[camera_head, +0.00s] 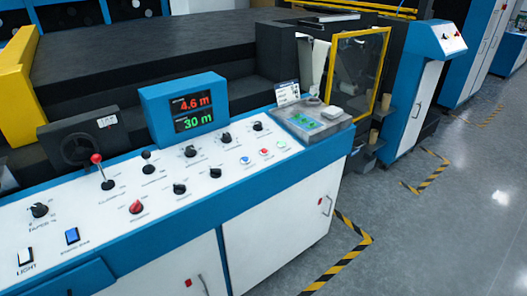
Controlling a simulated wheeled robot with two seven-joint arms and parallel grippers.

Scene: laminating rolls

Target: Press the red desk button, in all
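The red desk button (264,152) is small and round, on the white top of the control desk (215,215), toward its right part. It sits between a blue button (245,160) on its left and a green button (282,143) on its right. Nothing covers it. It is too small to tell whether it is pressed in. Neither of my grippers shows in the head view.
The desk also bears a red knob (136,207), a red-ball lever (96,158), several black knobs and a display (190,110) reading 4.6 m and 30 m. A grey tray (310,121) lies at the right end. Grey floor (440,230) is clear at right.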

